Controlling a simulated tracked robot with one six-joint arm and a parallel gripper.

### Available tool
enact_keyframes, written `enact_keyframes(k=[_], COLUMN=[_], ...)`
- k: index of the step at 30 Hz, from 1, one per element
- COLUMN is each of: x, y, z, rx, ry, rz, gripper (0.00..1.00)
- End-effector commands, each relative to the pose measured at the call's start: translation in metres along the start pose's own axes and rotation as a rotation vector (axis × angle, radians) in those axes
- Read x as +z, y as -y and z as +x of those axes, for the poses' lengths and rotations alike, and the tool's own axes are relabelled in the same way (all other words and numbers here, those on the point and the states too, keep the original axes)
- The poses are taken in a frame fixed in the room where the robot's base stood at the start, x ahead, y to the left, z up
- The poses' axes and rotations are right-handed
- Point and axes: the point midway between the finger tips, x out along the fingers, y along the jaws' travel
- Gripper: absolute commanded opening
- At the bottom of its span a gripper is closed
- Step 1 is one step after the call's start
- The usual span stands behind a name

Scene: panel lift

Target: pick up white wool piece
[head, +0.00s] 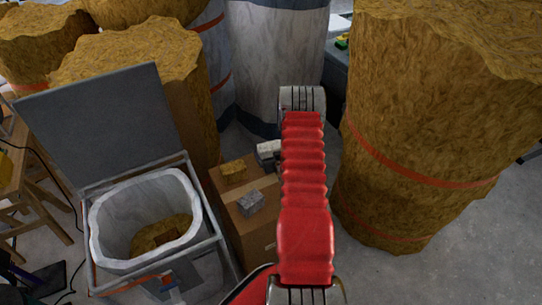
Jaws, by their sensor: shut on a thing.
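A cardboard box (262,228) stands left of my red-sleeved arm. A yellow-brown wool piece (233,171) lies on its top towards the back. A grey, speckled wool piece (251,203) lies nearer on the same top. A pale, whitish block (268,149) shows at the left edge of my arm, partly hidden by it. I cannot tell whether it is the white wool piece or part of my wrist. My gripper's fingers are hidden behind my arm, so their hold does not show.
An open-lidded container (96,237) with a pale liner and brown wool inside stands at the left. Large brown wool rolls (440,130) stand close on the right and at the back left. A white roll (275,60) stands behind. Bare floor (500,240) shows at the lower right.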

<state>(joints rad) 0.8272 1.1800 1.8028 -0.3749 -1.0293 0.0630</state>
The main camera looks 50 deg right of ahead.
Motion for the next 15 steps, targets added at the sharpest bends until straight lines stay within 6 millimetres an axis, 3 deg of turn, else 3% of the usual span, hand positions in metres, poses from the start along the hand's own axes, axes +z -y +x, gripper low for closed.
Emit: enact_keyframes(k=[6, 15], x=[-0.033, -0.061], y=[0.0, 0.0], z=[-0.013, -0.025], rx=[0.0, 0.001], ry=[-0.003, -0.001], rz=[-0.001, 0.0], gripper=[0.68, 0.68])
